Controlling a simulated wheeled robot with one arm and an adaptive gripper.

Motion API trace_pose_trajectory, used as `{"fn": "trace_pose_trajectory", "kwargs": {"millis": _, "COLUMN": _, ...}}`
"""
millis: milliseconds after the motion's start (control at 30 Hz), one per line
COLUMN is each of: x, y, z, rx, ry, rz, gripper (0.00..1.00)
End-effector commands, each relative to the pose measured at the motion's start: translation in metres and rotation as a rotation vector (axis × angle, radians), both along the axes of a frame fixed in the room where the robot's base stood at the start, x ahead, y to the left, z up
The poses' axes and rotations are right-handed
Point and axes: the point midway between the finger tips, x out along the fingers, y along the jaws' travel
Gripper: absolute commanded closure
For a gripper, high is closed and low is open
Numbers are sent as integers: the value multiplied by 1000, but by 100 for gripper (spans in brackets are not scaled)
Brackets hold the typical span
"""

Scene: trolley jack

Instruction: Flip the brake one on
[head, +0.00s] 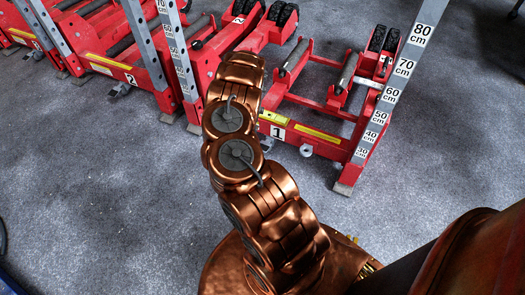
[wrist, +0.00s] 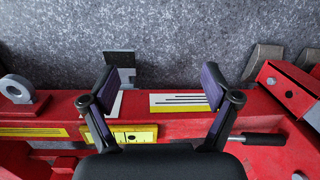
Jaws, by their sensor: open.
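The red trolley jack marked 1 (head: 335,148) stands right of my arm in the head view. Its number label (head: 277,132) is on the front beam. In the wrist view its red beam (wrist: 65,108) runs across below my gripper (wrist: 163,88). My gripper is open and empty, its two fingers apart above the beam. A black-handled lever (wrist: 262,139) lies level just right of the right finger. A grey metal plate (wrist: 120,66) is beyond the beam. I cannot tell which part is the brake. My arm hides the gripper in the head view.
The jack marked 2 (head: 122,74) and more red jacks stand to the left, close together. Upright centimetre scales (head: 393,85) rise from the jacks. A grey ring lug (wrist: 17,90) and a yellow label (wrist: 180,102) are on the beam. The grey floor (head: 105,190) in front is clear.

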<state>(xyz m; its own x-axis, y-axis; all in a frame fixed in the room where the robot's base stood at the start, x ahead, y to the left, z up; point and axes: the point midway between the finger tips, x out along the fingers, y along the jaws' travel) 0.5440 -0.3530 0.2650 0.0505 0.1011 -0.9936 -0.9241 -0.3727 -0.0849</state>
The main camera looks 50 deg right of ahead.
Motion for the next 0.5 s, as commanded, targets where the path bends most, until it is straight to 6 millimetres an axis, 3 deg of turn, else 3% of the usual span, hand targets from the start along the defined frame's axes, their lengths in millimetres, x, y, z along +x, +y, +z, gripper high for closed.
{"fn": "trace_pose_trajectory", "kwargs": {"millis": 33, "x": -10, "y": -14, "z": -21, "rx": -19, "ry": 15, "rz": -23, "gripper": 12}}
{"fn": "trace_pose_trajectory", "kwargs": {"millis": 133, "x": -28, "y": -36, "z": -43, "rx": -51, "ry": 35, "rz": -59, "gripper": 12}}
{"fn": "trace_pose_trajectory", "kwargs": {"millis": 300, "x": -44, "y": -61, "z": -61, "rx": -90, "ry": 51, "rz": -96, "gripper": 12}}
{"fn": "trace_pose_trajectory", "kwargs": {"millis": 500, "x": -50, "y": -67, "z": -75, "rx": -100, "ry": 58, "rz": -107, "gripper": 12}}
